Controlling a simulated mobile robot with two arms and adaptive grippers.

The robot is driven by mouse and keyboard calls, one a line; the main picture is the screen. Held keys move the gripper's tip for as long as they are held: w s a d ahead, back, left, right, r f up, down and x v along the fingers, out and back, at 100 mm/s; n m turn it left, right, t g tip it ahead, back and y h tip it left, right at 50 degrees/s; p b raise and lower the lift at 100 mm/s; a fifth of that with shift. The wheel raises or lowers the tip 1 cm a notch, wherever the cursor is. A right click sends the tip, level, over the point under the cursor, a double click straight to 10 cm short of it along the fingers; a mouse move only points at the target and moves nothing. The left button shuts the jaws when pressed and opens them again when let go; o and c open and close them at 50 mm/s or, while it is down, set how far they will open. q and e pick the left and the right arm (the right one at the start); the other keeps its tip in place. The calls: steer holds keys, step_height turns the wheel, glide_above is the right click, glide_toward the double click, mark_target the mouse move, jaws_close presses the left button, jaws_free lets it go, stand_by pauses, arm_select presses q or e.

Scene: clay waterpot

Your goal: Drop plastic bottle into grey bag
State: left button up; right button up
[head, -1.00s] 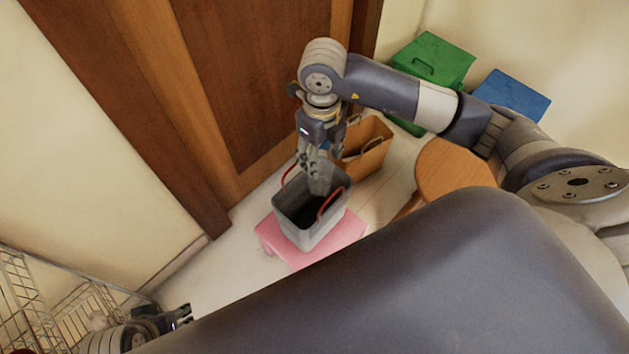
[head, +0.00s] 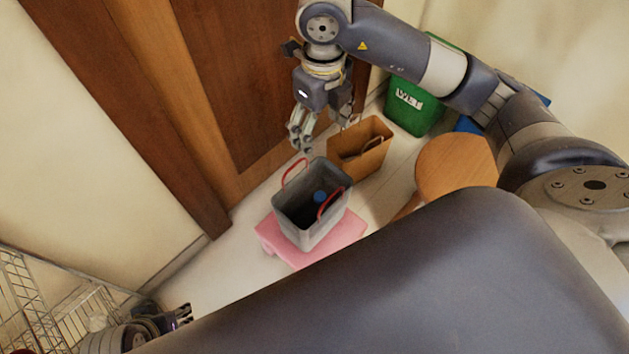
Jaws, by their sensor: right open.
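The grey bag (head: 297,233) with red handles stands upright on a pink stool. Inside it shows a small blue round top (head: 319,197), which looks like the cap of the plastic bottle; the rest of the bottle is hidden in the dark inside. My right gripper (head: 306,146) is above and just behind the bag, pointing down, open and empty. My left gripper (head: 182,315) is low at the bottom left, far from the bag, and only partly visible, so its jaws cannot be made out.
The pink stool (head: 268,237) carries the bag. An orange-brown bag (head: 370,163) stands right behind it. A green bin (head: 412,112) marked WET and a round wooden stool (head: 455,168) are to the right. A wire rack (head: 25,300) is at lower left. A wooden door is behind.

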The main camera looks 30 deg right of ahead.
steer(key=shift+r, duration=1.55)
